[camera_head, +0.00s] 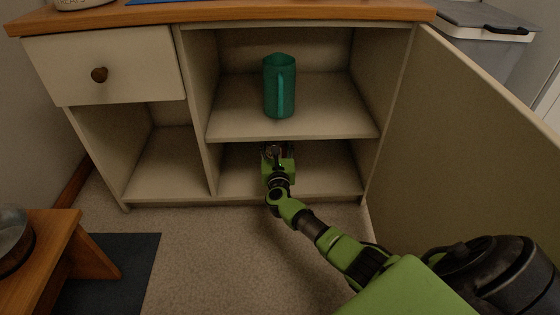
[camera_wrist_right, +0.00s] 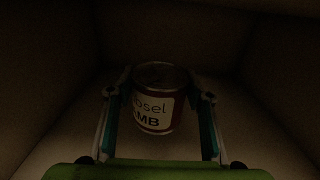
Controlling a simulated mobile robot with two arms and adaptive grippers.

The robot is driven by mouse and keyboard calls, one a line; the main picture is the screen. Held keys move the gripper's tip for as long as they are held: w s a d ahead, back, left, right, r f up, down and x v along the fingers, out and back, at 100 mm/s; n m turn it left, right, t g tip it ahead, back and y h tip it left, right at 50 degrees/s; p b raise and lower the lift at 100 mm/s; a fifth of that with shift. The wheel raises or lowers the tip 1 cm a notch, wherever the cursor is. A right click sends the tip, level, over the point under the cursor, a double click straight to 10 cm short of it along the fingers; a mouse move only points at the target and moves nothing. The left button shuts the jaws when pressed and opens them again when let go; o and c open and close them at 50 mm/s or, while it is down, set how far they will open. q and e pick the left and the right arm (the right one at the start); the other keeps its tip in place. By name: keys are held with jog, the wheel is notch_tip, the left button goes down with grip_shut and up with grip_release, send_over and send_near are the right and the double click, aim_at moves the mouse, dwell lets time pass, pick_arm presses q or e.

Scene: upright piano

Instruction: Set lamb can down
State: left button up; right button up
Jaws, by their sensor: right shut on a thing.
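The lamb can (camera_wrist_right: 154,112) shows in the right wrist view, dark red with a white label reading "MB" at its lower edge. It stands upright between the two fingers of my right gripper (camera_wrist_right: 160,115), which is shut on it. In the head view my right gripper (camera_head: 274,152) reaches into the lower compartment of the cabinet, just under the middle shelf. The can is hard to make out there, mostly hidden by the gripper. I cannot tell whether the can's base touches the compartment floor (camera_head: 335,183). My left gripper is not in view.
A green pitcher (camera_head: 279,86) stands on the middle shelf (camera_head: 340,118) above my right gripper. The open cabinet door (camera_head: 470,150) is at the right. A wooden stool (camera_head: 60,240) stands at the left. The lower left compartment (camera_head: 160,165) is empty.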

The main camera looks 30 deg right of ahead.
jog(key=shift+f+b, duration=1.85)
jog(key=shift+f, duration=0.9)
jog(key=shift+f, duration=0.15)
jog(key=o, duration=1.5)
